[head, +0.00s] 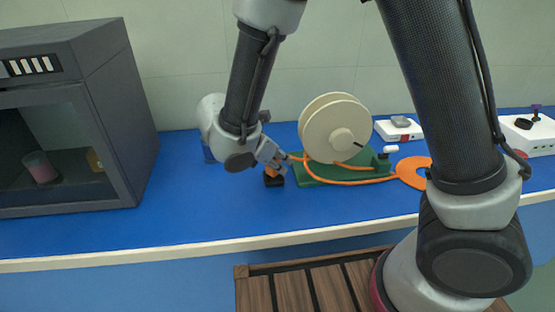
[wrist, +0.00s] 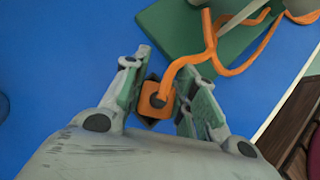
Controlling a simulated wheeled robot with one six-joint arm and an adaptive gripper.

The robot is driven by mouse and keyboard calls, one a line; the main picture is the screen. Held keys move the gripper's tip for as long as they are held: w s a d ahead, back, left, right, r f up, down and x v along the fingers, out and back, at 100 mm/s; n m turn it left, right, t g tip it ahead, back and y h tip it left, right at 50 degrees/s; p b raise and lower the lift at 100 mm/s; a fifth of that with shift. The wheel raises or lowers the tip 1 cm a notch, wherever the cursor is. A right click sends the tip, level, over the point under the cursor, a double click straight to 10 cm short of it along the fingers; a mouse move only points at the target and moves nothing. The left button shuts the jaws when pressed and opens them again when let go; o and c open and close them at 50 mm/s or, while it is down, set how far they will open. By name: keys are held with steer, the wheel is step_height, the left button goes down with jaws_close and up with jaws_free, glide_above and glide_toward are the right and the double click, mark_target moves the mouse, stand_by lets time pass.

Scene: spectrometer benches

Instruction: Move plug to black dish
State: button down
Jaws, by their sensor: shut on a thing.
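The plug is a small orange block (wrist: 154,99) with an orange cable rising from it. My gripper (wrist: 166,65) is shut on the plug, with one green-padded finger on each side. In the head view my gripper (head: 272,160) points down over the bench, left of the cable reel, and the orange plug (head: 271,172) shows under the fingers. A small black thing (head: 274,182) lies directly below the plug, and its dark edges (wrist: 151,76) show around the plug in the wrist view. It may be the black dish. I cannot tell whether the plug touches it.
The cream reel (head: 336,128) stands on a green base (head: 310,177), with orange cable looping in front. An orange disc (head: 412,172) and a white device (head: 398,129) are to the right. A dark cabinet (head: 105,110) stands left. The blue bench (head: 180,215) is clear in front.

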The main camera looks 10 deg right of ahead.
steer(key=shift+f, duration=0.35)
steer(key=shift+s+d+f, duration=0.1)
steer(key=shift+s+f, duration=0.1)
steer(key=shift+f, duration=0.2)
steer(key=shift+w+r, duration=0.1)
steer(key=shift+r, duration=0.25)
steer(key=shift+r, duration=0.45)
stand_by(0.5)
steer(key=shift+f, duration=0.7)
steer(key=c, duration=1.5)
jaws_free()
steer(key=shift+o, duration=0.4)
steer(key=shift+f, duration=0.15)
